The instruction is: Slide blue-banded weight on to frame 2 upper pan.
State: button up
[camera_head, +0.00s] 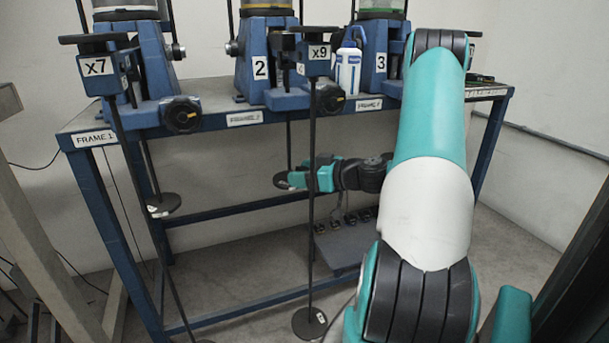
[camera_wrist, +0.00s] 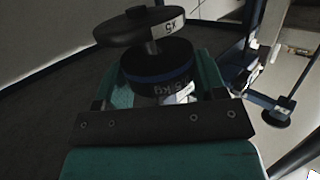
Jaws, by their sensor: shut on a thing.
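The blue-banded weight (camera_wrist: 160,75) is a black cylinder with a dark blue band and pale lettering. It sits between the teal fingers of my gripper (camera_wrist: 163,88), which is shut on it. A dark round pan (camera_wrist: 118,33) with a white label shows just beyond the weight in the wrist view; a small gap or contact between them is hard to tell. In the head view my gripper (camera_head: 298,180) is at the upper pan (camera_head: 280,182) hanging below frame 2 (camera_head: 259,75). The weight cannot be made out there.
A thin rod (camera_head: 311,230) passes close by my gripper, down to a low pan (camera_head: 309,322). Another pan (camera_head: 162,205) hangs under frame 1 at left. The blue bench (camera_head: 220,120) stands above, with a white-and-blue bottle (camera_head: 347,72) on it. Dark items sit on a low shelf (camera_head: 340,245).

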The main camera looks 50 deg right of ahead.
jog(key=shift+w, duration=0.15)
jog(key=shift+w+d, duration=0.15)
jog(key=shift+w, duration=0.35)
jog(key=shift+w+d, duration=0.15)
jog(key=shift+w, duration=0.35)
jog(key=shift+w+d, duration=0.15)
jog(key=shift+w, duration=0.65)
dwell(0.6)
jog(key=shift+f+b, duration=0.4)
jog(key=shift+b, duration=0.35)
dwell(0.5)
jog(key=o, duration=1.1)
jog(key=shift+o, duration=0.2)
jog(key=b+v, duration=0.1)
jog(key=v, duration=0.6)
